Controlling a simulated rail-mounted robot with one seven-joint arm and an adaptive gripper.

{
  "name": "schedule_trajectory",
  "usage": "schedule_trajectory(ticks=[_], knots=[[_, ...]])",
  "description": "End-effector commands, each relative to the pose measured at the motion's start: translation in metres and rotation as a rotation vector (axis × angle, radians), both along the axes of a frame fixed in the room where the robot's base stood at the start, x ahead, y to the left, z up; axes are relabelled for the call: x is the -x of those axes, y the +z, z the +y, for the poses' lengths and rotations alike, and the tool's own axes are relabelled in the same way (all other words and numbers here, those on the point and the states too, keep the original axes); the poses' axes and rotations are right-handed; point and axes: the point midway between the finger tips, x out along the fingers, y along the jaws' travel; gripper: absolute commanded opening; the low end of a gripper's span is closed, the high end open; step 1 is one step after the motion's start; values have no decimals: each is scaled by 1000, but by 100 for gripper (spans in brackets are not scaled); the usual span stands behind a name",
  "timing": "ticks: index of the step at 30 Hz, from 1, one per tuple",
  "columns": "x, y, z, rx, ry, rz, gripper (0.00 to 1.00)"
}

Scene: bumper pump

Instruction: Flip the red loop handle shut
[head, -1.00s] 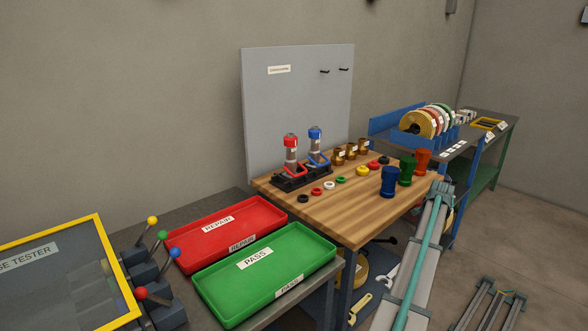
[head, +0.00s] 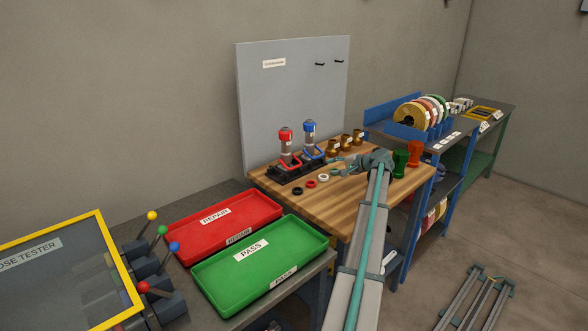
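The red loop handle (head: 291,162) is at the foot of the red-capped pump (head: 285,143), which stands upright in a black base (head: 280,178) on the wooden bench. The loop sticks out low toward the front of the base. A blue-capped pump (head: 309,132) with a blue loop handle (head: 314,153) stands just to its right. My gripper (head: 333,166) is over the bench, to the right of both pumps, pointing left. It is apart from the red loop. Its fingers are too small to tell whether they are open or shut.
Black, red and white rings (head: 323,178) lie in front of the base. Brass cups (head: 346,142) stand behind my gripper. Green (head: 400,160) and red (head: 415,152) cups stand to the right. Red (head: 240,208) and green (head: 230,262) trays lie front left. A grey panel (head: 295,100) rises behind.

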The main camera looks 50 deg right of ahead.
Motion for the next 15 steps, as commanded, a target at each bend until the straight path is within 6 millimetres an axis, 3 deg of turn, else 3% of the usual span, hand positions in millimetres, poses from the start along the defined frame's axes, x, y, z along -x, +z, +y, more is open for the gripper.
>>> schedule_trajectory(ticks=[6,15], knots=[[-17,-2,34,-110,207,-199,38],[-35,0,46,-127,253,-250,38]])
